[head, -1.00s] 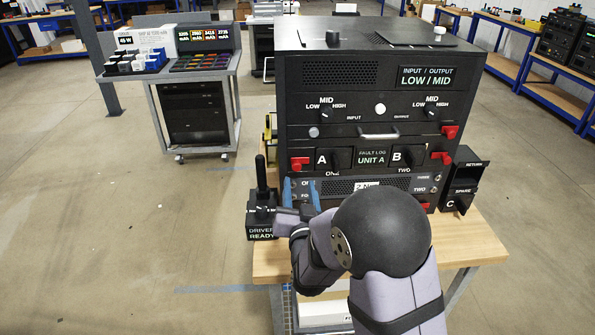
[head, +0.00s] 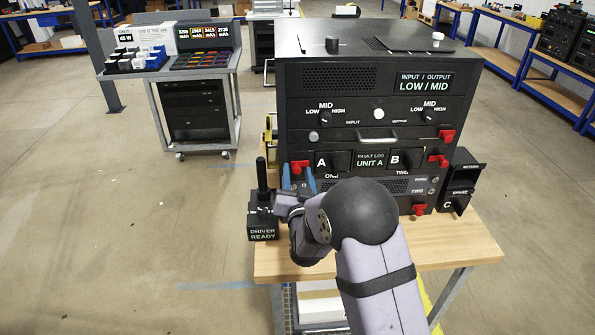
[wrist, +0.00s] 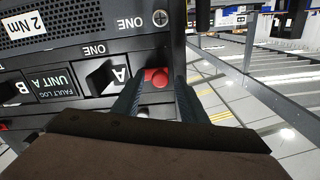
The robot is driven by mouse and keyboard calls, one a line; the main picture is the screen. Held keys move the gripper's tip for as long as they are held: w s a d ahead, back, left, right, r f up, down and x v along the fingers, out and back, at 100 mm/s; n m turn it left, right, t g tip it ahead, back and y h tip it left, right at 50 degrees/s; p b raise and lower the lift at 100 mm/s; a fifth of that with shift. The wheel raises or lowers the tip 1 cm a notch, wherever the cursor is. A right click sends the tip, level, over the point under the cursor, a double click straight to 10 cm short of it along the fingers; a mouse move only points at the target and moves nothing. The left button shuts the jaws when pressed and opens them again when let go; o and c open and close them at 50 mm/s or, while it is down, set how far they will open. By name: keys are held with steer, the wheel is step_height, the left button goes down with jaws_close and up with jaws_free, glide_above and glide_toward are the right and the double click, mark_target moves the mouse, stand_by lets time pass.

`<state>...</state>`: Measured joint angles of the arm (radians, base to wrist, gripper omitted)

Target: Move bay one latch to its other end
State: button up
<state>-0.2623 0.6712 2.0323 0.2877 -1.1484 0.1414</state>
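The bay one latch is a red knob (head: 300,167) at the left edge of the black rack unit, beside module A (head: 334,161) and above the word ONE. My gripper (head: 298,179) is in front of it, its two blue fingers apart. In the wrist view the red latch (wrist: 157,76) shows between the tips of my open gripper (wrist: 157,92), one finger on each side. I cannot tell whether either finger touches it. The lower part of the latch's track is hidden by my gripper and arm.
Module B (head: 406,159) and more red latches (head: 438,160) are on the right side of the rack. A driver in its stand (head: 262,215) is close left of my gripper. A small black bin (head: 463,180) stands right. Bare wooden bench (head: 470,240) shows at front right.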

mark_target(307, 163)
steer(key=shift+w, duration=0.1)
steer(key=shift+c, duration=0.3)
jaws_close()
steer(key=shift+d+f+b, duration=0.15)
steer(key=shift+d+b, duration=0.25)
steer(key=shift+d, duration=0.05)
steer(key=shift+d+b, duration=0.6)
steer(key=shift+d, duration=0.35)
steer(key=shift+c, duration=0.9)
jaws_free()
steer(key=shift+o, duration=1.2)
steer(key=shift+d, duration=0.1)
steer(key=shift+a, duration=0.2)
steer(key=s+b, duration=0.3)
steer(key=s, duration=0.4)
steer(key=shift+s, duration=0.2)
